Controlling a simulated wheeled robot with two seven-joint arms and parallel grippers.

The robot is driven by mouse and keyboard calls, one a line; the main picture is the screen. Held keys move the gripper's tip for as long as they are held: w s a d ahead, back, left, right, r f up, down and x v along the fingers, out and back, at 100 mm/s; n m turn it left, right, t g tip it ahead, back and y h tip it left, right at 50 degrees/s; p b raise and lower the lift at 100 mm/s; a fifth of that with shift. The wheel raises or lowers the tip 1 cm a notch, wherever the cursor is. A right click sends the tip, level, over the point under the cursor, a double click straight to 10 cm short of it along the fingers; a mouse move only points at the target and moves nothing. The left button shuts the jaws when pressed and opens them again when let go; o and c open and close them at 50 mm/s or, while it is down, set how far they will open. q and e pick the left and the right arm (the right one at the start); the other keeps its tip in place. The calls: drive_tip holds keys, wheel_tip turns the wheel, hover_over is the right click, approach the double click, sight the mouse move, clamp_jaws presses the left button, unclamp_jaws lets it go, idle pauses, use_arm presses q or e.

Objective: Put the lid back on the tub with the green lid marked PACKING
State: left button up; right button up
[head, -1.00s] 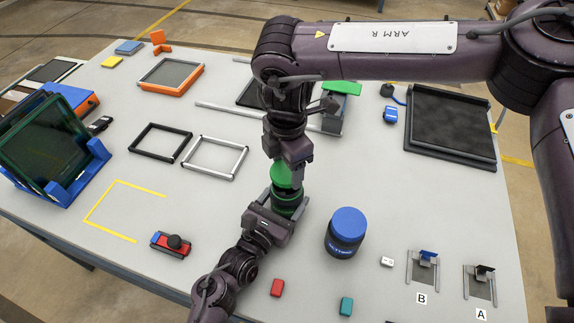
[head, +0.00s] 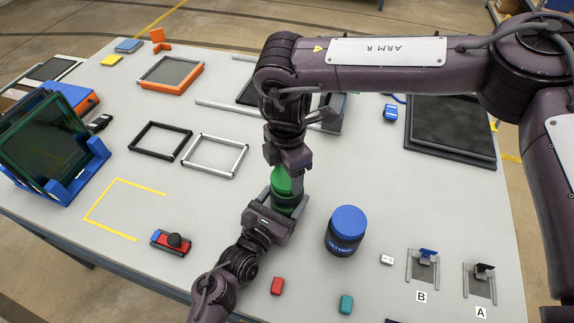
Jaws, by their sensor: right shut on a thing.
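The green lid (head: 285,181) is in the jaws of my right gripper (head: 287,170), which points down from above. The dark green tub (head: 286,202) stands upright on the table directly under the lid. The lid is at the tub's mouth; whether it is fully seated or level is hard to see. My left gripper (head: 283,208) reaches in from the front, its fingers on either side of the tub's body. Whether they press on it is not clear. The PACKING marking is not visible.
A blue-lidded tub (head: 346,231) stands close on the right. A red block (head: 277,286) and a teal block (head: 346,304) lie in front. Black and silver frames (head: 215,156) lie to the left. The yellow-taped area (head: 125,210) is clear.

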drive_tip(key=shift+f, duration=0.6)
idle(0.5)
use_arm(q)
drive_tip(key=c, duration=0.5)
use_arm(e)
drive_tip(key=m, duration=0.6)
drive_tip(key=shift+f, duration=0.1)
drive_tip(key=m, duration=1.3)
drive_tip(key=shift+m, duration=0.3)
drive_tip(key=m, duration=0.6)
drive_tip(key=shift+m, duration=0.3)
drive_tip(key=o, duration=1)
drive_tip(key=shift+c, duration=0.2)
